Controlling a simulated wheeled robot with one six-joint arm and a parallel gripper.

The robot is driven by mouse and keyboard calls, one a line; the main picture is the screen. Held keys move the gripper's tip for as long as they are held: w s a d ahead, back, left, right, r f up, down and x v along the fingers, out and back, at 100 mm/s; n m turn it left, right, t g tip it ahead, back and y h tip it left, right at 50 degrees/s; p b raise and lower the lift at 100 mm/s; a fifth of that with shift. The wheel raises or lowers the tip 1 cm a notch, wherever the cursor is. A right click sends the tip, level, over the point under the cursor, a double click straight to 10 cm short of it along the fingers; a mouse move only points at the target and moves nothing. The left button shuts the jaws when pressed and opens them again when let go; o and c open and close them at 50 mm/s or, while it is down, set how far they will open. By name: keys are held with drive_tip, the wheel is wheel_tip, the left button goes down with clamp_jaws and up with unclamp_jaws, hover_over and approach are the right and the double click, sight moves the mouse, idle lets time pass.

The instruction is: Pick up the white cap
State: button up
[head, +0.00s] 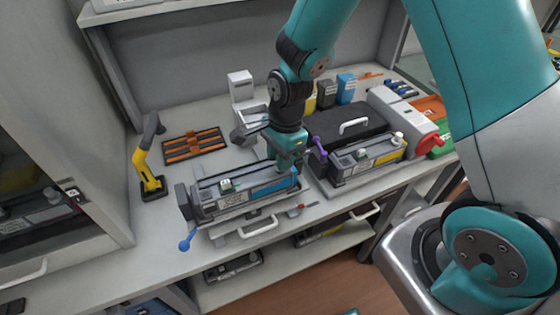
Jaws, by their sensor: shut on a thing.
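My gripper (284,165) points down at the right end of the left toner cartridge (225,200), which lies in a grey holder with a blue label on its front. The gripper is shut at the place where the matching right cartridge (366,163) carries its white cap (397,138). The white cap of the left cartridge is hidden by the jaws, so I cannot tell whether it is still seated. A small pale-green part (226,185) sits on top of the left cartridge.
A blue-knobbed lever (185,243) sticks out at the front left. A yellow-and-black tool (149,170) stands at the left, beside an orange-and-black tray (194,146). A black case (345,125) is behind the right cartridge.

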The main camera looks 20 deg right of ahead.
wheel_tip(320, 180, up, 18)
drive_tip(key=f+b, duration=0.1)
drive_tip(key=b, duration=0.1)
wheel_tip(320, 180, down, 11)
drive_tip(key=p, duration=0.3)
wheel_tip(320, 180, down, 6)
drive_tip(key=b, duration=0.4)
drive_tip(key=shift+r+b, duration=0.1)
drive_tip(key=shift+b, duration=0.25)
drive_tip(key=shift+r, duration=0.1)
drive_tip(key=shift+f, duration=0.35)
drive_tip(key=shift+f, duration=0.5)
idle(0.4)
